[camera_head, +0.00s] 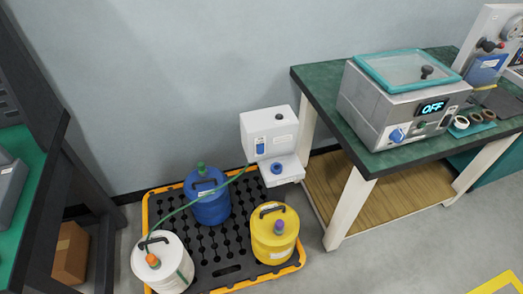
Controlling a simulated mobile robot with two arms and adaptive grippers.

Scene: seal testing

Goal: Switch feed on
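A grey machine (385,112) with a teal-framed clear lid (408,69) stands on the green-topped table. Its front display (432,107) reads OFF in blue. A blue knob (397,135) and small controls sit on the same front panel. A white dispenser unit (270,133) stands at the wall behind the pallet, with a blue switch-like part (260,146) on its front; its position is too small to read. Which control is the feed switch, I cannot tell. Neither of my grippers is in view.
A black pallet with an orange rim (147,213) holds a blue container (207,196), a yellow container (275,235) and a white container (161,262). A green hose (205,196) runs above it. Rolls (475,117) lie right of the machine.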

